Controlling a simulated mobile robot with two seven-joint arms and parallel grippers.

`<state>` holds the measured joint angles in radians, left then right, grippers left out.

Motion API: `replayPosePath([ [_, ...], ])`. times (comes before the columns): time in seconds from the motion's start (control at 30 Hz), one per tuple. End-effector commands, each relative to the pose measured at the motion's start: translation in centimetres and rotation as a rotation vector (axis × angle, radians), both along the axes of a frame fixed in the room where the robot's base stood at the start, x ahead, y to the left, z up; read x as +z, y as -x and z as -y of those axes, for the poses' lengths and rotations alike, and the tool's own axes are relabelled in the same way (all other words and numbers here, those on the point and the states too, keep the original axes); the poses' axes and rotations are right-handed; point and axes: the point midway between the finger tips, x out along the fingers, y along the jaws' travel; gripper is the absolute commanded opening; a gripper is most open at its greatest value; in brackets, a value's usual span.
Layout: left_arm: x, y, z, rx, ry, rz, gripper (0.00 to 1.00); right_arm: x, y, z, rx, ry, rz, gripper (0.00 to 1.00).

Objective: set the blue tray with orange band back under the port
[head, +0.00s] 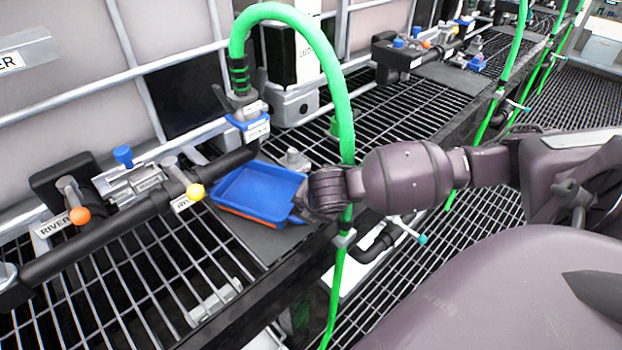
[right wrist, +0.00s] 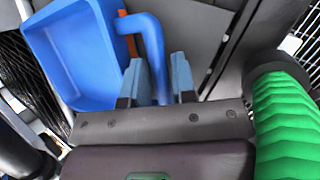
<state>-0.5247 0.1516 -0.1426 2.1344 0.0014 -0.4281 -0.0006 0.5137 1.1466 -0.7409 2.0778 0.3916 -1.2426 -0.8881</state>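The blue tray (head: 243,190) with an orange band (head: 250,217) is on or just above a dark plate (head: 260,240) on the grating, in front of the port (head: 247,112) with the green hose. I cannot tell whether it touches the plate. My right gripper (head: 305,203) is at the tray's near right end. In the right wrist view, the tray (right wrist: 75,55) has a bent blue handle (right wrist: 150,45) that runs between the fingers of the right gripper (right wrist: 159,75), which look closed on it. My left gripper is not in view.
The green hose (head: 345,105) arches over the tray and hangs beside my right gripper; it is close in the right wrist view (right wrist: 285,125).

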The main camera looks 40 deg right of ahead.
Motion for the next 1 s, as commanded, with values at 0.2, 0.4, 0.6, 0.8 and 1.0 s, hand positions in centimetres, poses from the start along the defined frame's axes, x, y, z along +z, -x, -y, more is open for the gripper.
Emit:
replayPosePath([
  [0.2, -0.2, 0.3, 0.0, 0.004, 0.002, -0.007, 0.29, 0.0, 0.0, 0.0, 0.000, 0.000, 0.001, 0.25],
  [0.4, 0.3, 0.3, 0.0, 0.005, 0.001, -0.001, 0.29, 1.3, 0.4, -0.1, 0.001, 0.000, 0.005, 0.25],
  [0.6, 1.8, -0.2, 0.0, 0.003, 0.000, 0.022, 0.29, 4.5, 2.1, -0.7, 0.001, 0.000, 0.010, 0.25],
  [0.8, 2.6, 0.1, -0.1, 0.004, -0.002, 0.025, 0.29, 7.7, 4.0, -1.4, 0.001, -0.001, 0.009, 0.25],
  [1.0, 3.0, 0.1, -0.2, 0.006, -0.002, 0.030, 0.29, 9.7, 5.5, -1.8, 0.000, -0.001, 0.004, 0.25],
])
